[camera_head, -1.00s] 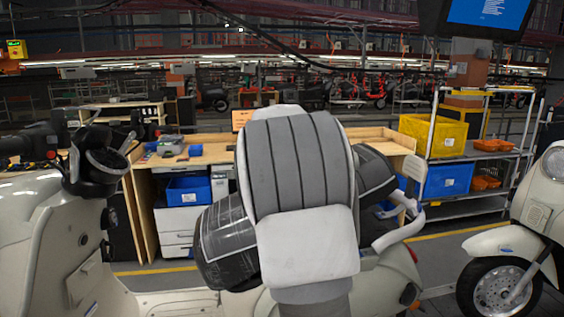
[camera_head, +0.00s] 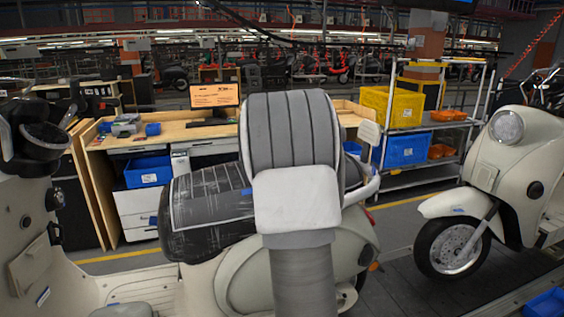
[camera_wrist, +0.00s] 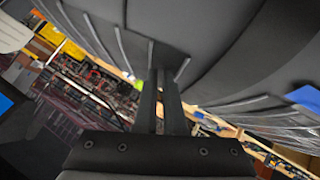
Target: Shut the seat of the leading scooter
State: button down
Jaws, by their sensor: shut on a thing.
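A cream scooter (camera_head: 250,277) stands in front of me in the head view. Its black seat (camera_head: 205,212), with pale piping and seams, lies lengthwise over the body, its left end lower. My grey and white arm hides the middle of the seat, so I cannot tell whether a gap is left under it. In the wrist view the dark seat (camera_wrist: 225,45) fills the top. My gripper (camera_wrist: 161,82) has its two fingers close together, tips at the seat's seamed surface. What lies between the tips is hidden; my gripper itself is hidden in the head view.
Another cream scooter (camera_head: 505,150) stands at the right. The first scooter's front part (camera_head: 30,230) is at the left. Behind are a wooden workbench (camera_head: 180,128) and a shelf rack with a yellow bin (camera_head: 388,112) and a blue bin (camera_head: 406,149). Floor shows between the scooters.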

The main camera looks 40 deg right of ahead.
jog(key=shift+s+d+f+g, duration=0.35)
jog(key=shift+s+f, duration=0.15)
jog(key=shift+f, duration=0.25)
jog(key=shift+r, duration=0.1)
jog(key=r+p, duration=0.1)
jog(key=r, duration=0.2)
jog(key=r+p, duration=0.1)
jog(key=r, duration=0.1)
jog(key=shift+w+a+r+p, duration=0.25)
jog(key=shift+w+r+p, duration=0.1)
jog(key=s+d+b+v, duration=0.1)
jog(key=b+v, duration=0.1)
jog(key=v, duration=0.7)
jog(key=shift+s+r, duration=0.15)
jog(key=shift+r, duration=0.2)
jog(key=shift+d, duration=0.1)
